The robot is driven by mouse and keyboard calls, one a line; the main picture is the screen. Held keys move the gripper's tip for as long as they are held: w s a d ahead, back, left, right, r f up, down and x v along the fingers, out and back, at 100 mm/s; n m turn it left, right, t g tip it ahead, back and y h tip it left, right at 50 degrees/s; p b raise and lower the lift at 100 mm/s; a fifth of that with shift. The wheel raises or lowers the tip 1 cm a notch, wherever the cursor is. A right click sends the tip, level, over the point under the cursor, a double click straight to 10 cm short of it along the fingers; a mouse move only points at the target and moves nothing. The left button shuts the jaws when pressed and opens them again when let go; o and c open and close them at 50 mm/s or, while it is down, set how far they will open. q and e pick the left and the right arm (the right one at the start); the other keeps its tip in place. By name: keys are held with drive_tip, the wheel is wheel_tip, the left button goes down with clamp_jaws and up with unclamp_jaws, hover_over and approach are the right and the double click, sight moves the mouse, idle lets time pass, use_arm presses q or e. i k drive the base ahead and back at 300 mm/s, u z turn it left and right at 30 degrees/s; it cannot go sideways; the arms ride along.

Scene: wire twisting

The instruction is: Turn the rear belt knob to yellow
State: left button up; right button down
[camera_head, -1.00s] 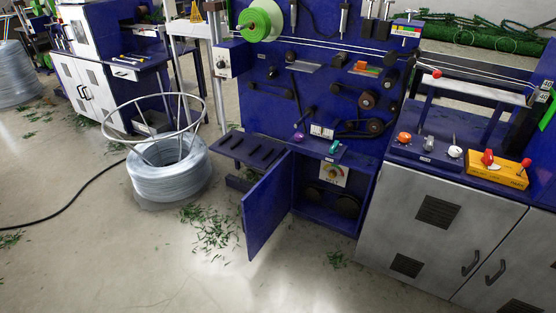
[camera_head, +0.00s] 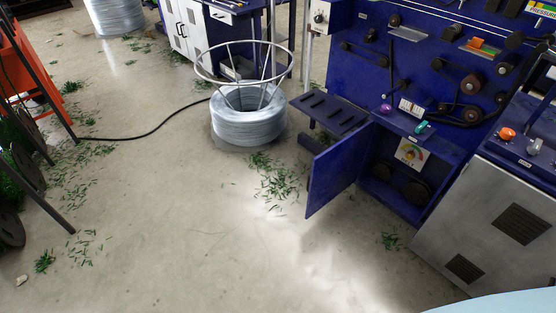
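A small dial plate (camera_head: 410,154) with a coloured arc and a round knob in its middle sits in the open lower compartment of the blue machine (camera_head: 372,62). It looks like the belt knob. The arc shows yellow, with what look like red and green parts; the knob's pointing is too small to tell. The blue compartment door (camera_head: 338,168) stands swung open to the left of the dial. Neither of my grippers is in view.
A wire coil (camera_head: 248,124) with a ring frame stands left of the machine. A black cable runs left from it. Grey cabinets (camera_head: 478,225) stand at the right. An orange frame (camera_head: 18,65) is at the left edge. Green clippings dot the floor; the middle foreground is open.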

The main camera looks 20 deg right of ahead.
sight(409, 155)
drive_tip(key=u, duration=0.45)
drive_tip(key=i, duration=2.55)
drive_tip(key=z, duration=3.15)
